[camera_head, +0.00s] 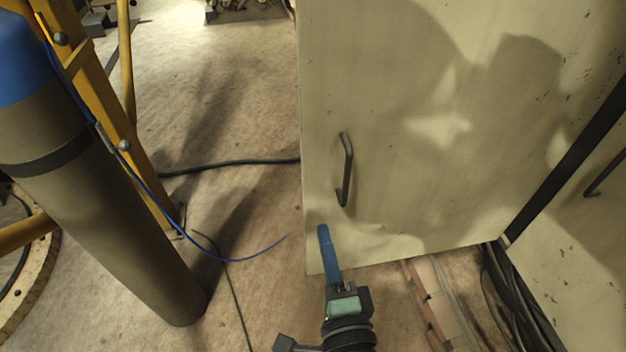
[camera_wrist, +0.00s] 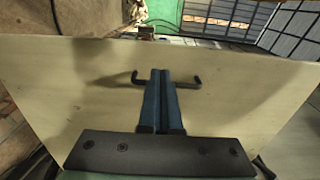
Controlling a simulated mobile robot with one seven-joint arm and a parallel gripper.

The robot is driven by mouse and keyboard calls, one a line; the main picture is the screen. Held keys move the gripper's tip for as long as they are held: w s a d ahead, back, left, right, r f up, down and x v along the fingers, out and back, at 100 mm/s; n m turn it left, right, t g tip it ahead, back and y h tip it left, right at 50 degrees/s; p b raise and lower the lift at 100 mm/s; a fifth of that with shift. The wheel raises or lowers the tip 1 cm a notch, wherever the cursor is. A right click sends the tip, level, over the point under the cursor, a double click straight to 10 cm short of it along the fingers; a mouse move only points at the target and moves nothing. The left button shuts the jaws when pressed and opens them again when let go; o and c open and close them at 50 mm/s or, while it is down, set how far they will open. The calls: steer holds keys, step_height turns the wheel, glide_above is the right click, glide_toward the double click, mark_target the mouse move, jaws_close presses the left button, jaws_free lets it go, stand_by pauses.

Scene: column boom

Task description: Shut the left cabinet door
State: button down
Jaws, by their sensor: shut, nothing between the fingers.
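The cabinet door (camera_head: 440,110) is a large pale cream panel and stands swung out from the cabinet. Its dark bar handle (camera_head: 347,170) sits near its left edge. In the wrist view the door (camera_wrist: 80,90) fills most of the picture, with the handle (camera_wrist: 190,84) behind my fingertips. My gripper (camera_head: 323,230) is in front of the door's lower left part, below the handle. Its blue fingers are shut together and empty, also in the wrist view (camera_wrist: 160,72). I cannot tell whether the fingertips touch the door.
A second pale cabinet panel (camera_head: 580,250) with a handle is at the right. Dark cables (camera_head: 500,285) lie at the cabinet's foot. A yellow frame (camera_head: 105,110) and a grey cylinder with a blue top (camera_head: 95,210) stand at the left. Floor between cylinder and door is open, crossed by thin cables.

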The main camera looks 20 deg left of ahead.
mark_target(310, 176)
steer(key=p+x, duration=0.2)
steer(key=x, duration=0.9)
